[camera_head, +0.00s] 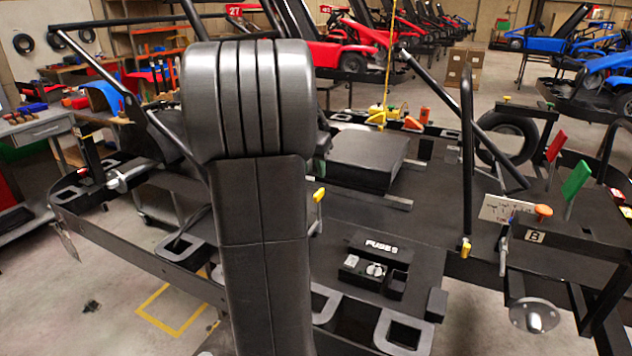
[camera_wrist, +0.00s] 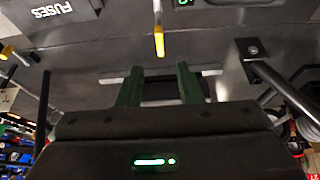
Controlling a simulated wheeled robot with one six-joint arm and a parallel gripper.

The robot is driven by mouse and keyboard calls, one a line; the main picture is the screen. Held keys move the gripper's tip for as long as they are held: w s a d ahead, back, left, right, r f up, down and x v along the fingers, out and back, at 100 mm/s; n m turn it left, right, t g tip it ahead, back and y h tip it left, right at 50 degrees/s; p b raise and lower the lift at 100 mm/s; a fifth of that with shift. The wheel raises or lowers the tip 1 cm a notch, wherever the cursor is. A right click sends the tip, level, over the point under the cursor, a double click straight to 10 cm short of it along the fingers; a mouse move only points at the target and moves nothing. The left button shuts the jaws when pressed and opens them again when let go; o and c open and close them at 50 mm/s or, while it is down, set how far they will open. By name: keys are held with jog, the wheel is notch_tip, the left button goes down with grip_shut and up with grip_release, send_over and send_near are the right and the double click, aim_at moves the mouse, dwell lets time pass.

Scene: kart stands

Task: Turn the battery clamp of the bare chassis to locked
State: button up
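A yellow-tipped lever (camera_head: 319,197), which looks like the battery clamp, stands up from the dark chassis deck (camera_head: 440,205), just right of my arm. It also shows in the wrist view as a yellow-ended bar (camera_wrist: 159,42) at the top centre. A black block (camera_head: 365,160), probably the battery, sits behind it between pale bars. My gripper (camera_wrist: 157,70) shows two dark green fingers held apart with nothing gripped. The yellow tip lies beyond the fingertips, roughly in line with the gap, apparently not touched. In the head view my arm hides most of the gripper.
A FUSES box (camera_head: 376,265) is on the near deck. A second yellow-ended lever (camera_head: 466,247), an orange knob (camera_head: 543,211) and red and green paddles (camera_head: 576,180) are at the right. Upright black tubes and a spare tyre (camera_head: 507,138) rise around the deck.

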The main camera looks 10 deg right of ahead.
aim_at(319, 192)
jog(key=v, duration=0.5)
jog(key=shift+f, duration=0.15)
jog(key=x, duration=1.4)
jog(key=shift+s+n, duration=0.1)
jog(key=shift+n, duration=0.3)
